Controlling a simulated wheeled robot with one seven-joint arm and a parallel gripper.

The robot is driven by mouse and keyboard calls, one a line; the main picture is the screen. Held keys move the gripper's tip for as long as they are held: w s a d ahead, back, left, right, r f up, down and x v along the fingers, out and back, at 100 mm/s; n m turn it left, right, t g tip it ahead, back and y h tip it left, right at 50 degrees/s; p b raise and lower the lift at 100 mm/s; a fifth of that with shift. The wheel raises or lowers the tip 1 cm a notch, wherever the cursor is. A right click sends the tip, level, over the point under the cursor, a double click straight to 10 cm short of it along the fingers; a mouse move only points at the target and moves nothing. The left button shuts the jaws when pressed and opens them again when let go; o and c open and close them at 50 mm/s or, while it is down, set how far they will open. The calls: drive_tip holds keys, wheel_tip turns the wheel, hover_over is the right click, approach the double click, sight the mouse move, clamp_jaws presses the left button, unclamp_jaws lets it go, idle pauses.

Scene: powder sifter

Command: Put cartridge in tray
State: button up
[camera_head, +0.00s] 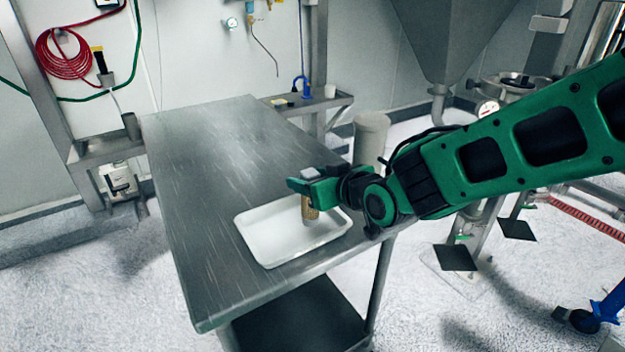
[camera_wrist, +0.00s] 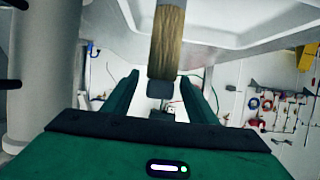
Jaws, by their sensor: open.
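The cartridge (camera_head: 309,211) is a brown, cylindrical piece that stands roughly upright over the white tray (camera_head: 262,250), just below my gripper (camera_head: 301,184). Its lower end appears to be at the tray floor; I cannot tell for sure whether it touches. In the wrist view the cartridge (camera_wrist: 167,42) shows a wood-like brown body with a dark end, lined up between the two green fingers of my gripper (camera_wrist: 161,88). The fingers are apart, with a gap on each side of the cartridge's end. The tray's pale underside or wall (camera_wrist: 238,28) fills the top of the wrist view.
The tray lies on the near right part of a steel table (camera_head: 205,160), whose far and left parts are bare. A pale cylinder (camera_head: 371,135) stands behind the table's right edge. A steel hopper (camera_head: 455,40) hangs at the back right.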

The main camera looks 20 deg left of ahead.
drive_tip(key=v, duration=1.2)
drive_tip(key=w+d+f+m+h, duration=0.2)
drive_tip(key=w+d+h, duration=0.1)
drive_tip(key=d, duration=0.7)
drive_tip(key=w+d+f+m+h, duration=0.2)
drive_tip(key=w+d+h, duration=0.1)
drive_tip(key=d, duration=0.7)
drive_tip(key=s+d+f+m+g+h, duration=0.1)
drive_tip(key=s+d+f+m+h, duration=0.15)
drive_tip(key=d, duration=0.65)
drive_tip(key=s+d+f+m+g+h, duration=0.1)
drive_tip(key=s+d+m+g, duration=0.15)
drive_tip(key=d, duration=0.65)
drive_tip(key=s+d+m+g, duration=0.2)
drive_tip(key=s+d, duration=0.4)
drive_tip(key=s, duration=0.4)
drive_tip(key=s+d+f+m+g, duration=0.1)
drive_tip(key=s+d+m+g, duration=0.2)
drive_tip(key=s, duration=0.8)
drive_tip(key=d+m, duration=0.2)
drive_tip(key=d, duration=0.2)
drive_tip(key=shift+s, duration=0.3)
drive_tip(key=shift+d+h, duration=0.15)
drive_tip(key=shift+h, duration=0.1)
